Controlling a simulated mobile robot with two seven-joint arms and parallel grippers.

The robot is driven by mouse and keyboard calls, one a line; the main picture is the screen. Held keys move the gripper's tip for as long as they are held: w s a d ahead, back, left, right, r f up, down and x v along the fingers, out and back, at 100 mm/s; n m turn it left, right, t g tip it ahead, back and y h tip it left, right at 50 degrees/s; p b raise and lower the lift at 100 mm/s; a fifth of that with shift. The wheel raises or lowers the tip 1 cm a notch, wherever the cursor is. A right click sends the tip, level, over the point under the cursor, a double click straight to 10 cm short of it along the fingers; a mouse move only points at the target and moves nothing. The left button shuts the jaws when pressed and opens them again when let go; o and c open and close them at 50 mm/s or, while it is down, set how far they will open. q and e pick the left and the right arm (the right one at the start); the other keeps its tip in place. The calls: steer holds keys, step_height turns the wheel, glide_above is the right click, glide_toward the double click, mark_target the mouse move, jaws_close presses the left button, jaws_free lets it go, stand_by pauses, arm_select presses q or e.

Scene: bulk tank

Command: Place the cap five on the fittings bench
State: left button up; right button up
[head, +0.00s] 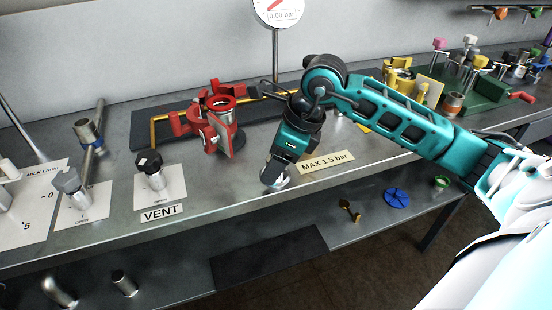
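My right gripper (276,173) points down at the front part of the grey metal bench (225,185), just left of the MAX 1.5 bar label. A small round silvery piece (275,183), possibly cap five, shows at its fingertips. No number can be read on it. The fingers overlap in this view and cover part of the piece, so their gap and grip cannot be told. Whether the piece touches the bench top is also unclear. My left gripper is out of view.
A red fitting (213,125) stands behind and left of the gripper, near a gauge (277,10) on a post. A black-knobbed vent valve (151,170) is at left. Colourful fittings crowd a green tray (470,97) at right. A lower shelf holds a blue disc (397,197).

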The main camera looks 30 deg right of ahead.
steer(key=shift+r, duration=0.15)
steer(key=shift+d+r, duration=0.1)
steer(key=shift+r, duration=0.2)
arm_select(q)
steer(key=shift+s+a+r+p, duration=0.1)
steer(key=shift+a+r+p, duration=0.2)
steer(key=shift+p, duration=0.4)
arm_select(e)
steer(key=v, duration=1.1)
steer(key=shift+s+r, duration=0.2)
